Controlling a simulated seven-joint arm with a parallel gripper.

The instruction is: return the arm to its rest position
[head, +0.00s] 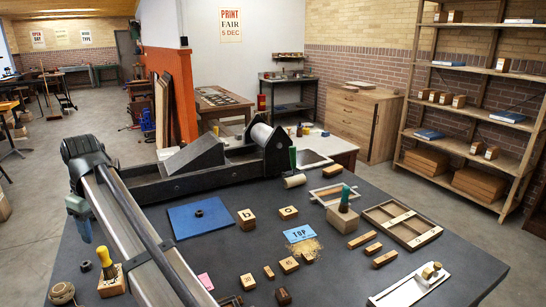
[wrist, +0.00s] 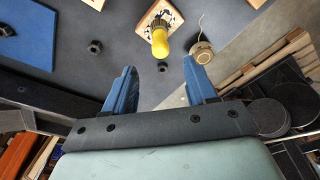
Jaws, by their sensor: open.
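My gripper (head: 82,225) hangs at the left of the head view, above the left edge of the dark table (head: 350,270). In the wrist view its two blue fingers (wrist: 147,66) stand apart with nothing held between them. Beyond the fingertips are a small black nut (wrist: 135,67) and a yellow-handled tool (wrist: 159,42) in a wooden block. My grey arm crosses the lower left of the head view and hides part of the table.
A twine ball (head: 62,293) lies near the tool block. A blue mat (head: 199,217) with a dark nut lies right of my arm. A black press (head: 195,160) stands behind. Wooden blocks (head: 246,218), a wooden tray (head: 402,224) and a white galley (head: 410,287) occupy the table's right side.

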